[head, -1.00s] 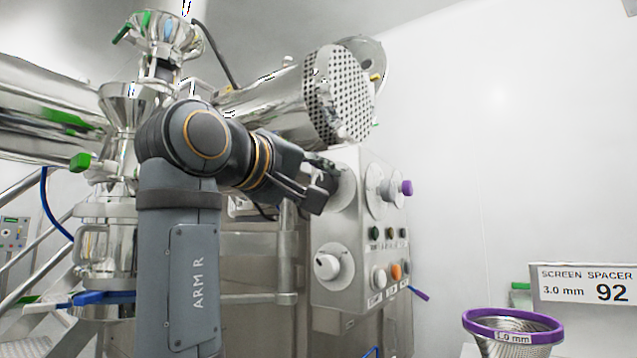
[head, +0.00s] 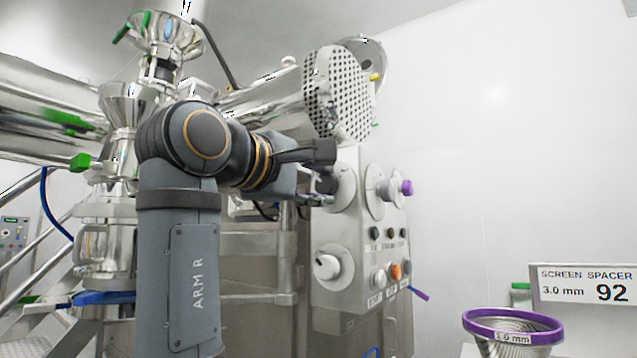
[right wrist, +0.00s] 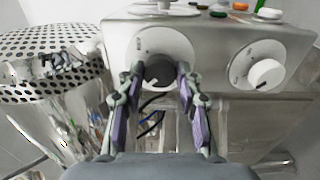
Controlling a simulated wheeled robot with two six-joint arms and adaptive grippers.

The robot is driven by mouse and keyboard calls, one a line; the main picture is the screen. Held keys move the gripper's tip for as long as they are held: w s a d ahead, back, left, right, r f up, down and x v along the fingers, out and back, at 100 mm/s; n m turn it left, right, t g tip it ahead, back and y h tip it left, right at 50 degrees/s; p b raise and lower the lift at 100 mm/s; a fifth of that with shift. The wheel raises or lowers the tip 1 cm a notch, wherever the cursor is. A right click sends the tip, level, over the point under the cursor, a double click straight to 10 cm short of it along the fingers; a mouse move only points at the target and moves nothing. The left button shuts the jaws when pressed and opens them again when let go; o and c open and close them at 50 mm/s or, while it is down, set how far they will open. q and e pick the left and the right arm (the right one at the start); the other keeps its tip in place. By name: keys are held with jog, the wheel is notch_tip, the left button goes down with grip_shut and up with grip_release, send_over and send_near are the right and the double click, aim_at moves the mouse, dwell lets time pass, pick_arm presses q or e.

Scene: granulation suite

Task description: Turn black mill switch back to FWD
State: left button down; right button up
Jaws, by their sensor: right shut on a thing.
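The black mill switch (right wrist: 159,71) sits on a round pale dial plate (right wrist: 140,48) in the right wrist view. My right gripper (right wrist: 160,76) is shut on the switch, with one finger on each side of it. In the head view my right gripper (head: 322,176) is at the upper left of the grey control panel (head: 328,228), with one finger above the other. I cannot read the dial's markings or tell which position the switch points to. My left gripper is not in view.
A white knob (head: 327,266) sits below the switch on the same panel. A purple-tipped knob (head: 405,188) and several coloured buttons, one orange (head: 396,272), are to the right. A perforated drum (head: 338,97) is close above my gripper. A purple-rimmed screen (head: 513,340) stands lower right.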

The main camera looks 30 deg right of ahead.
dwell(0.4)
jog(key=o, duration=1.1)
jog(key=shift+o, duration=0.2)
